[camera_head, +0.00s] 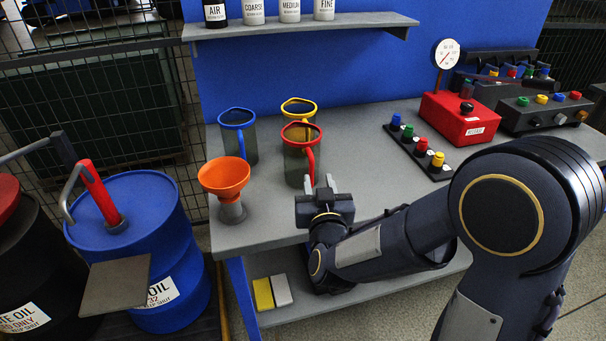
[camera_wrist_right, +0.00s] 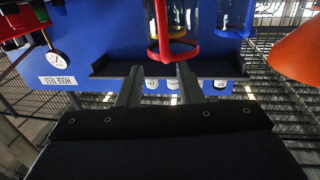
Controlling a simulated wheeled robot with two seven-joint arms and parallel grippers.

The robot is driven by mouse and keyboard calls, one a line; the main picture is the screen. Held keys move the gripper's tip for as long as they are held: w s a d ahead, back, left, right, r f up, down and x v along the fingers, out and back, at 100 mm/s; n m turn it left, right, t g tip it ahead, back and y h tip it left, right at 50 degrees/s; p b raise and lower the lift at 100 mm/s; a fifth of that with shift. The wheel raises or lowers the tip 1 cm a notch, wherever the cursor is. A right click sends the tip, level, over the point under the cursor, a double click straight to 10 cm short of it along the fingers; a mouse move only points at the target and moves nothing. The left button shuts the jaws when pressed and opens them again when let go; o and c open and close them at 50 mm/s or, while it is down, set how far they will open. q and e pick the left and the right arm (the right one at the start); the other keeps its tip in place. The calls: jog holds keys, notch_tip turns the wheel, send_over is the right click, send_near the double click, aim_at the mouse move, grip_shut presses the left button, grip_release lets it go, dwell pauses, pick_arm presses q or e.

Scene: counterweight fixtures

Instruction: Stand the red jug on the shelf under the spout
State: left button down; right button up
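The red jug (camera_head: 296,164), a clear dark body with a red rim and handle, stands upright on the bench. In the right wrist view its red rim and handle (camera_wrist_right: 163,35) show just beyond my fingers. My right gripper (camera_head: 326,184) is in front of the jug's handle side, fingers apart and empty; it also shows in the right wrist view (camera_wrist_right: 158,80). Whether a finger touches the handle is unclear. A grey curved spout (camera_head: 70,190) hangs from the red pump on the blue drum (camera_head: 135,207). A flat grey shelf (camera_head: 115,285) is below it. My left gripper is out of view.
A blue-rimmed jug (camera_head: 238,136) and a yellow-rimmed jug (camera_head: 299,107) stand behind the red one. An orange funnel (camera_head: 224,176) stands at the bench's left edge. A button strip (camera_head: 417,150) and red gauge box (camera_head: 458,120) are at right. The grey shelf looks clear.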

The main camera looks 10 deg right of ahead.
aim_at(312, 166)
jog(key=w, duration=0.5)
jog(key=w+p, duration=0.1)
jog(key=w, duration=0.2)
jog(key=shift+d+f, duration=0.2)
jog(key=shift+d, duration=0.1)
grip_shut()
